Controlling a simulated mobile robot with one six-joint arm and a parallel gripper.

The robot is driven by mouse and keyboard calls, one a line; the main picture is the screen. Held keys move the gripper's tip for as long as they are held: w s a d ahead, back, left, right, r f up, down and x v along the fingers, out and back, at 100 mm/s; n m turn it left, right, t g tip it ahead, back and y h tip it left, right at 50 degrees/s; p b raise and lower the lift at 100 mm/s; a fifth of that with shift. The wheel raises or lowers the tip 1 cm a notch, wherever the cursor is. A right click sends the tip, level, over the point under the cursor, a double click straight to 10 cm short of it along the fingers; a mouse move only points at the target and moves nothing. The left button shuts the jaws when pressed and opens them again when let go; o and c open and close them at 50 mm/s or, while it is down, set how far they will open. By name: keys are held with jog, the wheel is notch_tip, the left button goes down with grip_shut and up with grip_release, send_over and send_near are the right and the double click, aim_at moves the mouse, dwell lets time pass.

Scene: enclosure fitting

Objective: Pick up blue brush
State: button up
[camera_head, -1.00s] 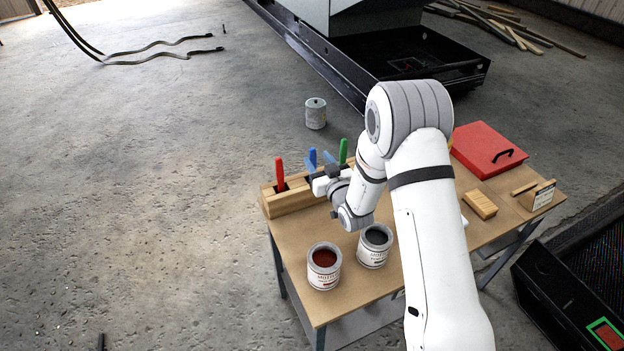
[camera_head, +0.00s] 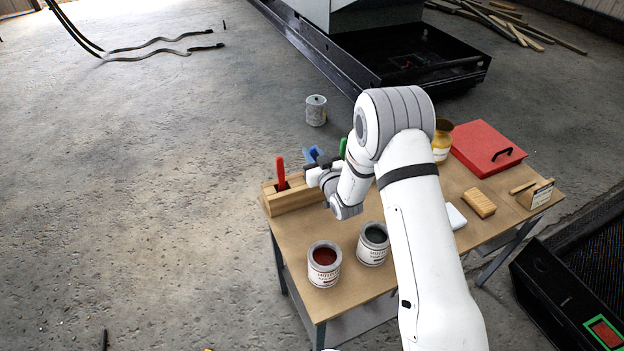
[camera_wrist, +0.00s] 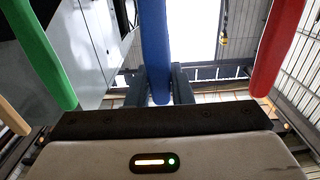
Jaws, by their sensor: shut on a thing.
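The blue brush (camera_head: 311,153) shows only its blue handle, at the wooden holder (camera_head: 288,200) on the table; its lower part is hidden. My gripper (camera_head: 318,170) is at the handle, partly covered by my own wrist. In the wrist view, the blue brush (camera_wrist: 154,35) stands upright between the two dark fingers of my gripper (camera_wrist: 160,85), which are shut on its handle. I cannot tell whether the brush is clear of the holder.
A red handle (camera_head: 280,172) and a green handle (camera_head: 343,148) stand on either side. An open red paint can (camera_head: 324,265) and dark paint can (camera_head: 373,244) are in front. A yellow jar (camera_head: 441,140), red box (camera_head: 487,148) and wooden-backed brush (camera_head: 479,203) lie right.

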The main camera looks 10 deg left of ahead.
grip_shut()
notch_tip(320, 180, up, 18)
jog(key=b, duration=0.2)
jog(key=shift+b, duration=0.3)
jog(key=shift+r, duration=0.15)
dwell(0.8)
